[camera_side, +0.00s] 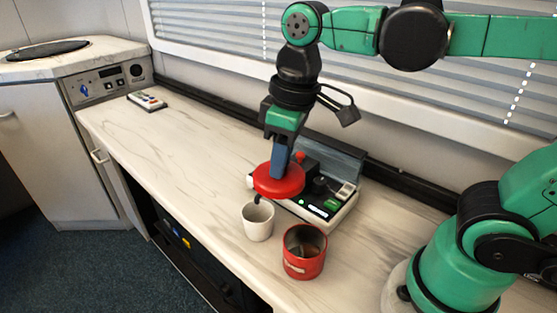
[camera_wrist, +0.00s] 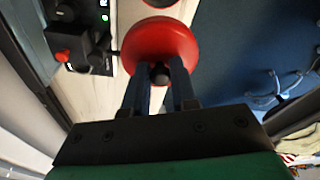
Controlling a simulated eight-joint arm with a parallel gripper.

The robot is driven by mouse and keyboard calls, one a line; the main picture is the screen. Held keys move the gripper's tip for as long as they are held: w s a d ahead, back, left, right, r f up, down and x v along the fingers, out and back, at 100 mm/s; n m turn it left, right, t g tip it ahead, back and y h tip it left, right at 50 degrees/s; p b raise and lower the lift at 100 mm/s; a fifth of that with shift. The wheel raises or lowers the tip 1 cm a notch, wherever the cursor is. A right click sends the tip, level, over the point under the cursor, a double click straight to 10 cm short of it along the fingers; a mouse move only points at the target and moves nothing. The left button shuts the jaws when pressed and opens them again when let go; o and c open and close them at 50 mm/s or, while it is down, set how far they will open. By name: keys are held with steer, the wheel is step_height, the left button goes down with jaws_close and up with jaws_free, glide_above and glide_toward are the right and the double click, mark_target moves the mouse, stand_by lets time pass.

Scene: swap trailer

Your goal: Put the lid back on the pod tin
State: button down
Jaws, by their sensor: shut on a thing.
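The round red lid (camera_side: 279,181) is held up in the air by my gripper (camera_side: 282,160), above the counter near the white mug. In the wrist view the two blue fingers of my gripper (camera_wrist: 160,80) are closed on the dark knob of the lid (camera_wrist: 160,43). The red pod tin (camera_side: 305,252) stands upright and open on the counter, to the right of and nearer than the lid. Its inside looks dark. A bit of red at the top of the wrist view (camera_wrist: 160,2) seems to be the tin's edge.
A white mug (camera_side: 258,222) stands just left of the tin, below the lid. A machine with a red knob and green lights (camera_side: 322,207) stands behind them. A small panel (camera_side: 147,101) lies at the far left. The counter (camera_side: 175,145) between is clear; its front edge is close to the tin.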

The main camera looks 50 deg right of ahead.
steer(key=shift+s+d+f, duration=0.1)
steer(key=shift+s+f, duration=0.75)
steer(key=shift+f, duration=0.85)
steer(key=shift+s+d+f, duration=0.1)
steer(key=shift+s+f, duration=0.7)
steer(key=shift+f, duration=0.85)
steer(key=shift+s+d+f, duration=0.1)
steer(key=shift+s+f, duration=0.75)
steer(key=shift+f, duration=0.85)
steer(key=shift+f, duration=0.2)
steer(key=shift+c, duration=0.7)
jaws_free()
steer(key=shift+r, duration=0.1)
step_height(320, 180, up, 7)
